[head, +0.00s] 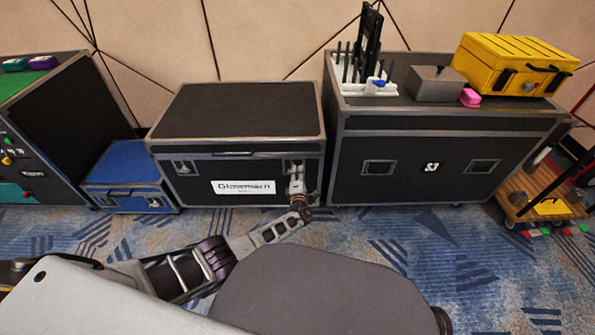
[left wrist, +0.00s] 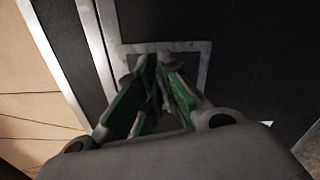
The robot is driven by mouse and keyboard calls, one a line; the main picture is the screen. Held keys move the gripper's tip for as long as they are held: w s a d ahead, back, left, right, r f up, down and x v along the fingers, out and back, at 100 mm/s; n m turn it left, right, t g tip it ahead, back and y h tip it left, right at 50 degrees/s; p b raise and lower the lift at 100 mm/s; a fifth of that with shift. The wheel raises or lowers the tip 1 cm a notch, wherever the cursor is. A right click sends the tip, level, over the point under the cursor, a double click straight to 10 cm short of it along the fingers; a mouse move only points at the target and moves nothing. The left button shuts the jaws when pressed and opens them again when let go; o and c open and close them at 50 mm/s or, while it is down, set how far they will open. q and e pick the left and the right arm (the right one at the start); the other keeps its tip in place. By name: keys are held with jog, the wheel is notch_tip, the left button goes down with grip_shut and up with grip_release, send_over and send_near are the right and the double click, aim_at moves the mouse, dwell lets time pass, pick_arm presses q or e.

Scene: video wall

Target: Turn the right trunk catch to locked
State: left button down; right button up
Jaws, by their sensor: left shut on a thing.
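The black trunk (head: 240,110) with metal edges and a white name label stands against the wall. Its left catch (head: 185,167) is in plain view on the front. My left gripper (head: 296,180) reaches up to the right catch on the trunk's front, right of the label. In the left wrist view its green-padded fingers (left wrist: 157,85) are closed together in front of the catch's square metal plate (left wrist: 204,62), shut on the catch's turning part. The fingers hide that part, so its position cannot be told. My right gripper is not in view.
A blue case (head: 125,175) stands left of the trunk. A taller black case (head: 440,160) stands close on its right, with a yellow toolbox (head: 510,65) on top. A wooden dolly (head: 545,205) is at far right. The patterned carpet in front is clear.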

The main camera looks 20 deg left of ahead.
pick_arm(q)
jog(key=shift+w+d+r+m, duration=0.1)
jog(key=shift+w+m, duration=0.15)
jog(key=shift+m, duration=1.05)
jog(key=c, duration=1.7)
grip_release()
jog(key=shift+o, duration=0.4)
jog(key=shift+w+d+f, duration=0.1)
jog(key=shift+f, duration=0.1)
jog(key=shift+s+f, duration=0.15)
jog(key=shift+s, duration=0.15)
